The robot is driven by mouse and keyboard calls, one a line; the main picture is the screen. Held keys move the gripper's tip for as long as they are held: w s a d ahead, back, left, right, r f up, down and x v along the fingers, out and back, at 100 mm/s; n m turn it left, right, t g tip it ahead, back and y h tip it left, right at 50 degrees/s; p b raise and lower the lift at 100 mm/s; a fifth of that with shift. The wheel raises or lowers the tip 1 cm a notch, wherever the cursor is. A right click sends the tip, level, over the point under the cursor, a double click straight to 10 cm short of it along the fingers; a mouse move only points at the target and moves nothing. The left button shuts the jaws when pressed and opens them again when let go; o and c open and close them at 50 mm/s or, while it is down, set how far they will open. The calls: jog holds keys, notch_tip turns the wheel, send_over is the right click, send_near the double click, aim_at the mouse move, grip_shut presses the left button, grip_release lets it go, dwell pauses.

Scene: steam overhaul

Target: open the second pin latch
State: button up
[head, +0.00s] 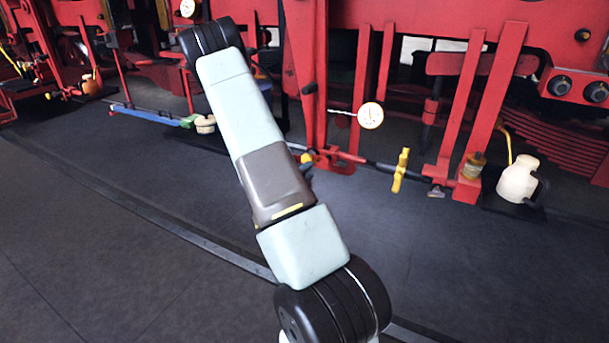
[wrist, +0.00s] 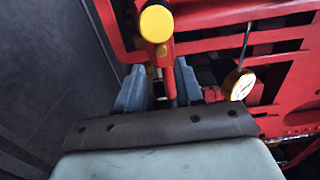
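In the wrist view a yellow round knob (wrist: 156,23) sits at the end of a red bar with a metal rod (wrist: 159,84) below it; I cannot tell which latch this is. My gripper (wrist: 160,82) has its two blue-grey fingers apart, one on each side of the rod and the red bar's lower end. A dark gap shows beside the left finger; the right finger is very close to the bar, and contact there is unclear. In the head view my arm hides most of the gripper, near the foot of a red upright (head: 325,158).
A dial gauge (head: 370,115) stands right of my gripper, also in the wrist view (wrist: 240,84). A cream oil can (head: 517,180) stands at right. Red frames line the back; the dark floor (head: 110,265) in front is clear.

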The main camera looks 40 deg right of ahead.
aim_at(316, 162)
jog(key=shift+x, duration=3.2)
grip_shut()
